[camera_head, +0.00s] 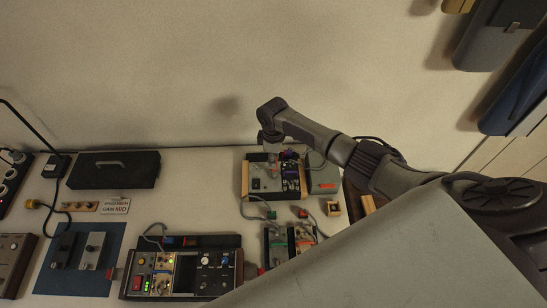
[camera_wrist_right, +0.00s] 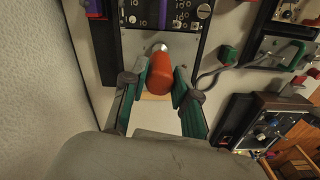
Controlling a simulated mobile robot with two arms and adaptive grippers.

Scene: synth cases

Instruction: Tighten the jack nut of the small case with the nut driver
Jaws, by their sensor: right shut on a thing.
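My right gripper (camera_head: 271,150) is above a wood-sided case (camera_head: 261,184) at the middle of the table, seemingly the small case. In the right wrist view the gripper (camera_wrist_right: 160,74) is shut on the orange handle of the nut driver (camera_wrist_right: 159,78). My left gripper is not in view.
A larger case (camera_head: 226,281) with lit lamps stands front centre, another case (camera_head: 278,245) right of it. A black box (camera_head: 115,169) lies at the back left. A blue mat (camera_head: 77,282) holds two small boxes. Grey cables run between the cases. The wall is close behind.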

